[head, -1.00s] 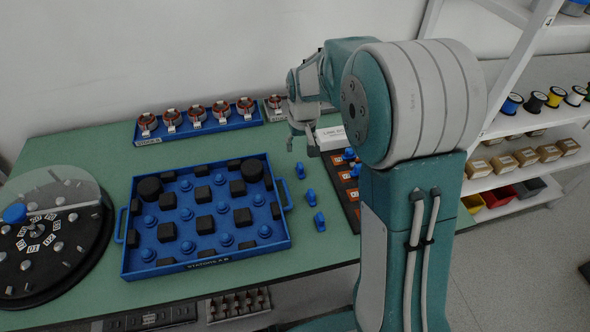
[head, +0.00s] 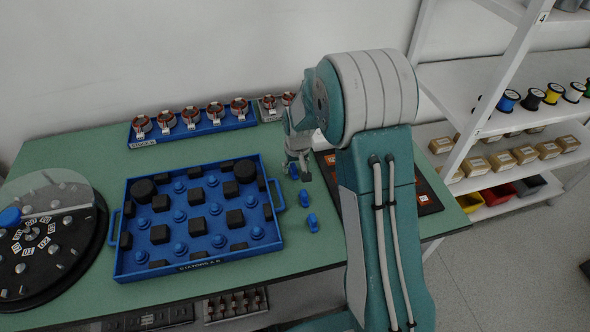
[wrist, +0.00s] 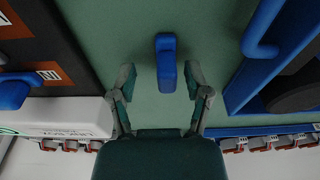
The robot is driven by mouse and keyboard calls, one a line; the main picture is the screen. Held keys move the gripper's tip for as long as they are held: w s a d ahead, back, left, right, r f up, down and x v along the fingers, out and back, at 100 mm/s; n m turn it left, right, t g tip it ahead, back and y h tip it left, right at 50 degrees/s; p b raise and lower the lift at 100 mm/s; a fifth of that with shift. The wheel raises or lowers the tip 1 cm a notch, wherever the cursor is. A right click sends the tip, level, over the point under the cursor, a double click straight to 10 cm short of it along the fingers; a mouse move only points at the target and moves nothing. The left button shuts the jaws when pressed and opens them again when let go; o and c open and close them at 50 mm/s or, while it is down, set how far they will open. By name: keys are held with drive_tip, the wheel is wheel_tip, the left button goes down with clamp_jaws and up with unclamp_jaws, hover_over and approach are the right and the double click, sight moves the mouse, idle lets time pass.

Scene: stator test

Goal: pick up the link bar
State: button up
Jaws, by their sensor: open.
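Small blue link bars stand on the green table right of the blue tray. Two show in the head view, one (head: 303,198) behind the other (head: 312,223). My gripper (head: 298,172) is over the table just behind them. The wrist view shows one blue bar (wrist: 166,62) ahead of my open gripper (wrist: 158,80), its near end between the fingertips and close to the right one. I cannot tell whether they touch. In the head view my gripper seems to hide this bar.
The blue tray (head: 118,262) with black and blue parts stands left; its handle (wrist: 262,48) is close in the wrist view. A dark board (wrist: 75,50) and white labelled box (wrist: 70,118) are on the other side. A turntable (head: 75,248) stands far left.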

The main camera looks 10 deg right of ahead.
drive_tip(key=shift+a, duration=0.55)
clamp_jaws()
drive_tip(key=shift+d, duration=0.1)
drive_tip(key=shift+d, duration=0.15)
